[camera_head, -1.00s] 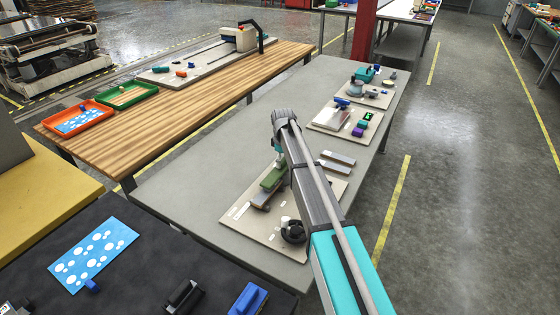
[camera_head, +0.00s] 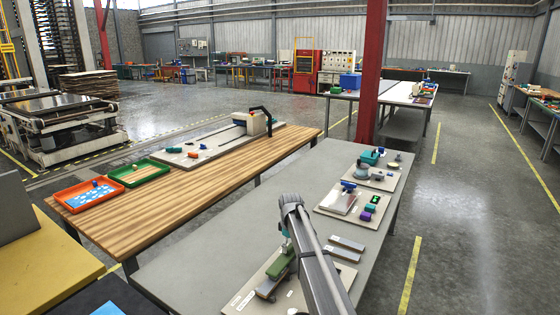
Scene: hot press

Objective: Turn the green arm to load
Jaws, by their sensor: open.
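The green arm (camera_head: 281,265) is a long green block over a grey-brown base on the nearest pale board (camera_head: 255,284) of the grey table, at the bottom centre. My arm comes up from the bottom edge, bends at its grey joint and points down beside the green arm. My gripper (camera_head: 287,248) is small in this view, just above the far end of the green arm. It is open, but its fingers are partly hidden, and I cannot tell whether they touch the green arm. My arm covers the right part of this board.
Two grey bars (camera_head: 346,248) lie right of my arm. Farther boards hold a blue-handled device (camera_head: 348,186), a purple block (camera_head: 369,208) and a teal device (camera_head: 370,157). A wooden table (camera_head: 200,173) at left carries an orange tray (camera_head: 62,203) and a green tray (camera_head: 156,178).

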